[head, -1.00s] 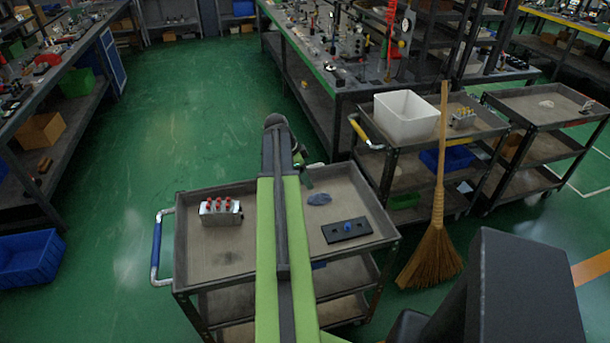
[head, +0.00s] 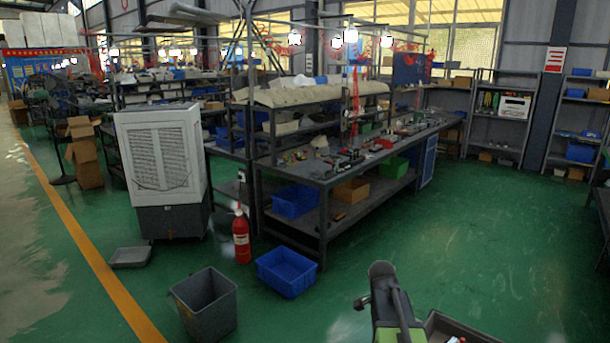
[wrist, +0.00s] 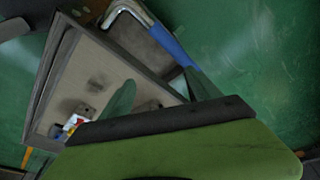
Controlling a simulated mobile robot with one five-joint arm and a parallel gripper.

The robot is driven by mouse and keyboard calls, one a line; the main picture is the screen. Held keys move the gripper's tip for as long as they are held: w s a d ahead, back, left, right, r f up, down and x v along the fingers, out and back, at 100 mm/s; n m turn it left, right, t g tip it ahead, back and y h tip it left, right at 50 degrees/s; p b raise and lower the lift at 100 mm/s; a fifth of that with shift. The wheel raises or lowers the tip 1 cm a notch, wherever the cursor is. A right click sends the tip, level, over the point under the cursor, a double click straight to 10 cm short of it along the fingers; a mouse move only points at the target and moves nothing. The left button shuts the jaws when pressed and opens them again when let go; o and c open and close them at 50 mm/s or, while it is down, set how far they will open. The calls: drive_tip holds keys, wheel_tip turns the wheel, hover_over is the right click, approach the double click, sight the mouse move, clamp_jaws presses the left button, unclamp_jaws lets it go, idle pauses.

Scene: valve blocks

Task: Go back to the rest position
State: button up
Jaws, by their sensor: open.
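My gripper (wrist: 160,77) shows in the wrist view as two green fingers standing apart, with nothing held between them. It is over the grey cart (wrist: 107,62), near the side with the blue handle (wrist: 172,44). Only a corner of the cart (head: 458,327) shows there.
In the head view, a blue crate (head: 286,271), a grey bin (head: 205,303) and a red extinguisher (head: 241,238) stand on the floor at centre left. A white cooler (head: 162,165) stands behind them. A long workbench (head: 330,180) is behind. Green floor at right is clear.

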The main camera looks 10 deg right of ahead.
drive_tip(key=s+a+n+y, duration=0.1)
drive_tip(key=s+a+n, duration=0.1)
drive_tip(key=a+n, duration=0.6)
drive_tip(key=s+a+n+y, duration=0.2)
drive_tip(key=a+n, duration=0.6)
drive_tip(key=a, duration=0.5)
drive_tip(key=shift+s+a+f, duration=0.25)
drive_tip(key=shift+s+f, duration=0.1)
drive_tip(key=shift+s, duration=0.3)
